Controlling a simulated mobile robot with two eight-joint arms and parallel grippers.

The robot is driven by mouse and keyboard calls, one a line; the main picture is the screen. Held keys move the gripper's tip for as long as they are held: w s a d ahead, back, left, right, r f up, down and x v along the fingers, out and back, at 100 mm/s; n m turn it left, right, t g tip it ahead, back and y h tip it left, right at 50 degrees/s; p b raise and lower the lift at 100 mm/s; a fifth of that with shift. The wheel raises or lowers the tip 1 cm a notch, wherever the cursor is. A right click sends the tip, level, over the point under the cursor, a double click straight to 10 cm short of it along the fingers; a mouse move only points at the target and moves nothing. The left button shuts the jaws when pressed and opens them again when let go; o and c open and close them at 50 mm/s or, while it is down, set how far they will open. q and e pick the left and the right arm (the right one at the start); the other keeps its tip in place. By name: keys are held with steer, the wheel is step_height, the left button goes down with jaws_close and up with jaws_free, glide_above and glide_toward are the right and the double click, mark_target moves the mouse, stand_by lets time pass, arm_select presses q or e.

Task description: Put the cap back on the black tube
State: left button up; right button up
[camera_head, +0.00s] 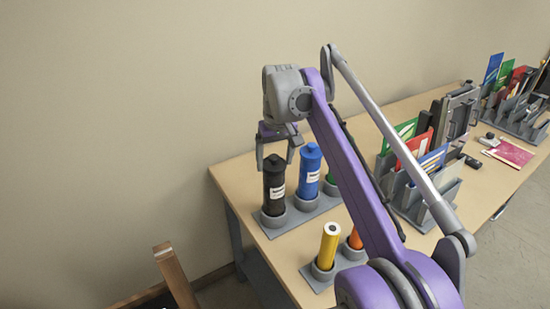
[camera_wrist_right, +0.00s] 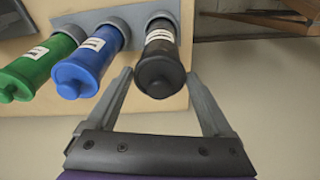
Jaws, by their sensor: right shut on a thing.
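The black tube (camera_head: 274,195) stands upright in a grey holder cup at the left end of the table, with a white label. Its black cap (camera_wrist_right: 159,74) is at the tube's top, with no clear gap below it. My right gripper (camera_head: 277,163) points down over the tube, its fingers shut on the cap's two sides. In the wrist view my right gripper's fingertips (camera_wrist_right: 158,77) lie on either side of the cap. I cannot tell whether the cap is fully seated. My left gripper is not in view.
A capped blue tube (camera_head: 309,172) stands close beside the black one, then a green tube (camera_wrist_right: 32,70). A yellow tube (camera_head: 328,248) and a partly hidden orange tube (camera_head: 355,240) stand nearer. Grey racks (camera_head: 418,205) with coloured folders fill the table farther right.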

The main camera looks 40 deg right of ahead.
stand_by(0.3)
steer(key=o, duration=1.1)
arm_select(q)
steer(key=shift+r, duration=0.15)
arm_select(e)
steer(key=shift+r, duration=0.1)
steer(key=shift+r+p, duration=2.85)
steer(key=shift+r, duration=0.6)
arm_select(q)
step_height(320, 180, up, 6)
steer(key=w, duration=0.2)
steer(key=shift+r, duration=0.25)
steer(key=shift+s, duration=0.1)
arm_select(e)
steer(key=shift+f, duration=0.1)
jaws_close()
steer(key=shift+f, duration=0.1)
